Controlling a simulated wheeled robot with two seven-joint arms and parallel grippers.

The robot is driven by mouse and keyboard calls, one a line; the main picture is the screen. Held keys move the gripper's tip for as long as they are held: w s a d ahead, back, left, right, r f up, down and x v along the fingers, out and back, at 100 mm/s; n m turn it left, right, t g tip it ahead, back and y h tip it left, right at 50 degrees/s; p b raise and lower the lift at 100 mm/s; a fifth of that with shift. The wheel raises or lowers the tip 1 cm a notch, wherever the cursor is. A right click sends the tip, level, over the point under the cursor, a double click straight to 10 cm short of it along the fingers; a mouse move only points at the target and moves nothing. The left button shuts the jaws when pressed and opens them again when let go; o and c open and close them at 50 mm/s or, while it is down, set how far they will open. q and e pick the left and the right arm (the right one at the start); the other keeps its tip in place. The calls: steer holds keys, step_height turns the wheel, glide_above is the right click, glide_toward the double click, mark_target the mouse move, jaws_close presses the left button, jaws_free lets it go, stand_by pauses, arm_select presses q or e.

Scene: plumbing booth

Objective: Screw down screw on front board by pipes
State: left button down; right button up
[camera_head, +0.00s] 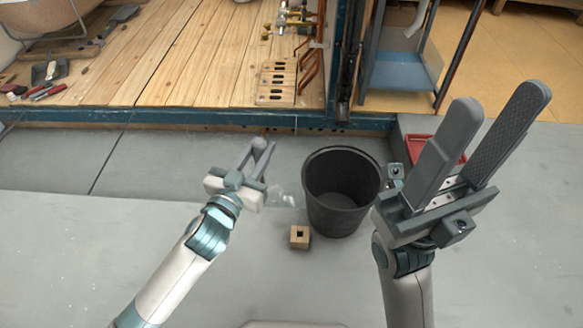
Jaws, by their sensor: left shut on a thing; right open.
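My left gripper (262,150) is in the middle of the head view, in front of the blue frame edge of the wooden floor. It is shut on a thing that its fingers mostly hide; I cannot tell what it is. My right gripper (497,115) is at the right, close to the camera, open and empty, with its fingers pointing up and right. Copper pipes (312,62) with brass fittings stand at the back centre. A slotted light board (276,82) lies beside them, beyond my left gripper. I cannot make out the screw.
A black bucket (340,203) stands on the grey floor between my grippers. A small wooden block (299,237) with a square hole and a clear crumpled item (284,196) lie nearby. A red tray (450,150) is partly behind my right gripper. Tools (45,90) lie at the far left.

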arm_select(q)
steer(key=s+a+r+n+y, duration=0.4)
steer(key=a+r, duration=0.3)
steer(key=a, duration=0.3)
steer(key=shift+t+y, duration=0.4)
steer(key=shift+y, duration=0.4)
